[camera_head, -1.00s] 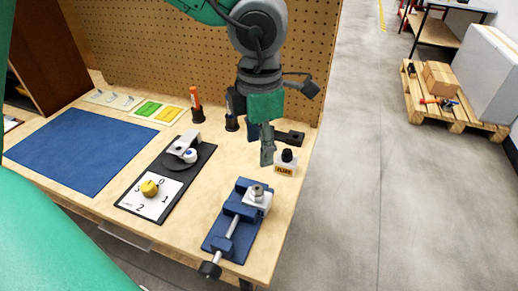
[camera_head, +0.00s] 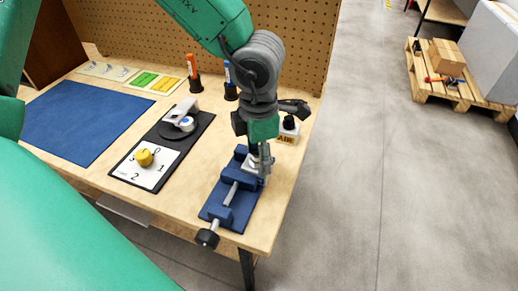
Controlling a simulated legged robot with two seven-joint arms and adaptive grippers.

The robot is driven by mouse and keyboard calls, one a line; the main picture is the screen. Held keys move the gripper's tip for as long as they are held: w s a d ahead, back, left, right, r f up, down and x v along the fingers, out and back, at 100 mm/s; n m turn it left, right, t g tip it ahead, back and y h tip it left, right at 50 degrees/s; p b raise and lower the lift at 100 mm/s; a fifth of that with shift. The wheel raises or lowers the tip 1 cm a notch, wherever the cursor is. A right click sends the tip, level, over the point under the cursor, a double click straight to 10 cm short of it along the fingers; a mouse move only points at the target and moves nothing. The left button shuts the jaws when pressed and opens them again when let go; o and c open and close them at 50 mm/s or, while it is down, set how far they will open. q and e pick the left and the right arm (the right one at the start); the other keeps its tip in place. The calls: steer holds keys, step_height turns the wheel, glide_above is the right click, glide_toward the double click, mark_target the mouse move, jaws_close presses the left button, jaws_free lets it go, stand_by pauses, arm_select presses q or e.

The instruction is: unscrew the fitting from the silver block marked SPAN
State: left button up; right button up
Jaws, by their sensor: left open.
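A silver block (camera_head: 250,166) sits in a blue vise (camera_head: 237,181) near the table's right edge. No SPAN marking can be read on it. My left gripper (camera_head: 265,166) comes down from above, its fingers open over the top of the block. The fitting on top of the block is hidden behind the fingers, so I cannot tell whether they touch it. My right gripper is not in view.
A white block with a yellow label and black knob (camera_head: 289,130) stands just behind the vise. A dark plate (camera_head: 179,151) with a yellow knob (camera_head: 144,157) lies to the left. A blue mat (camera_head: 85,135) is farther left. A pegboard (camera_head: 300,40) stands behind.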

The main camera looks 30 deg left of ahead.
arm_select(q)
steer(key=shift+a, duration=0.1)
steer(key=shift+a, duration=0.1)
jaws_close()
steer(key=shift+n, duration=2.1)
steer(key=shift+p, duration=0.3)
steer(key=n, duration=0.2)
steer(key=shift+n, duration=1)
steer(key=n, duration=0.4)
